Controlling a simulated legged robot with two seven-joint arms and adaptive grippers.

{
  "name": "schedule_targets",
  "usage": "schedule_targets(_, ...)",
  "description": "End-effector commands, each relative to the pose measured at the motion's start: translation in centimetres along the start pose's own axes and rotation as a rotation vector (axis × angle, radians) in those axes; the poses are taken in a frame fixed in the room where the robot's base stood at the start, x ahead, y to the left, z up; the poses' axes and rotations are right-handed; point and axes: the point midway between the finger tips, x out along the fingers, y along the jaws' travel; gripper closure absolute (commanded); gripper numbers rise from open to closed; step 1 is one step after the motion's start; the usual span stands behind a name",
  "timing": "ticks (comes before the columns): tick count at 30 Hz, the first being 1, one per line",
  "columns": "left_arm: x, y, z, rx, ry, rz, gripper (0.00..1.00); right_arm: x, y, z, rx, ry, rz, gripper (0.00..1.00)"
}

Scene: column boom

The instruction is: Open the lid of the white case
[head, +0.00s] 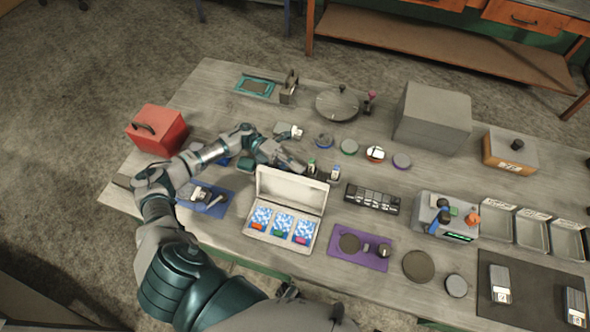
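The white case (252,229) stands on the wooden table with its lid (291,190) raised upright at the back. Inside lie several blue-and-white patterned packs (283,225) with coloured lower edges. My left arm reaches in from the left and bends around behind the case. My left gripper (297,167) is just behind the top edge of the raised lid. Whether it touches the lid, and whether its fingers are open or shut, I cannot tell. My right gripper is not in view.
Small bottles (335,173) stand right behind the lid. A blue mat (217,211) with tools lies left of the case, a purple mat (339,258) to its right. A black keypad-like block (372,198) is also close by. A red box (157,130) sits at the left edge.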

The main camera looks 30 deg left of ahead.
Motion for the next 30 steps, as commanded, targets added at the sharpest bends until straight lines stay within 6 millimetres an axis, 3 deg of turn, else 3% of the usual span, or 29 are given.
schedule_targets(8, 0.2, 0.0, 0.0, 0.0, 0.001, 0.001, 0.66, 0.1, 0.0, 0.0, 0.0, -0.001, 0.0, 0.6)
schedule_targets(12, 0.2, 0.0, 0.0, 0.0, 0.001, 0.001, 1.0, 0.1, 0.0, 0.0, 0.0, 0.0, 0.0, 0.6)
schedule_targets(20, 0.2, 0.1, -0.1, 0.002, 0.001, 0.004, 1.0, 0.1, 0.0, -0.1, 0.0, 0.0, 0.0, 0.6)
schedule_targets(30, 1.0, -1.2, -1.9, 0.196, 0.004, 0.086, 1.0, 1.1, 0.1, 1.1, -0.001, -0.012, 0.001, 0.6)
